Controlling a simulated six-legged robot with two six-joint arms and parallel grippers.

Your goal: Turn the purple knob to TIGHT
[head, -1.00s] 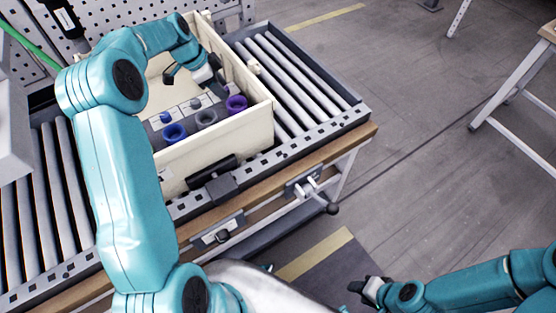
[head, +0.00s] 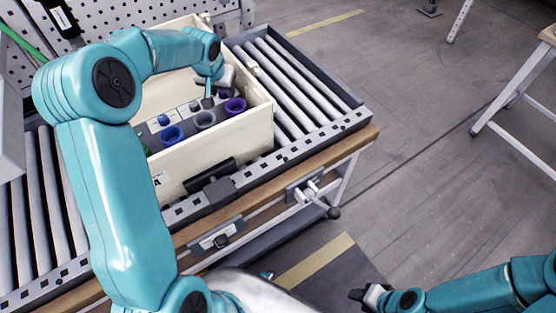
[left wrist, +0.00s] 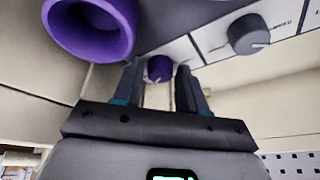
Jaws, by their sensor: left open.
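The purple knob (left wrist: 160,69) shows in the left wrist view on a white label strip. It lies between the two open fingers of my left gripper (left wrist: 160,85), near their tips; I cannot tell whether they touch it. In the head view my left gripper (head: 211,92) reaches down into the cream box (head: 215,145), over its right part, and hides the purple knob. My right gripper (head: 368,296) is low at the right, away from the box; its finger opening is too small to judge.
A purple cup (head: 235,106), a grey cup (head: 205,119) and a blue cup (head: 172,134) stand along the box's front. A grey knob (left wrist: 249,34) and a blue knob (head: 163,119) are close by. The box stands on a roller conveyor (head: 300,75), clear at right.

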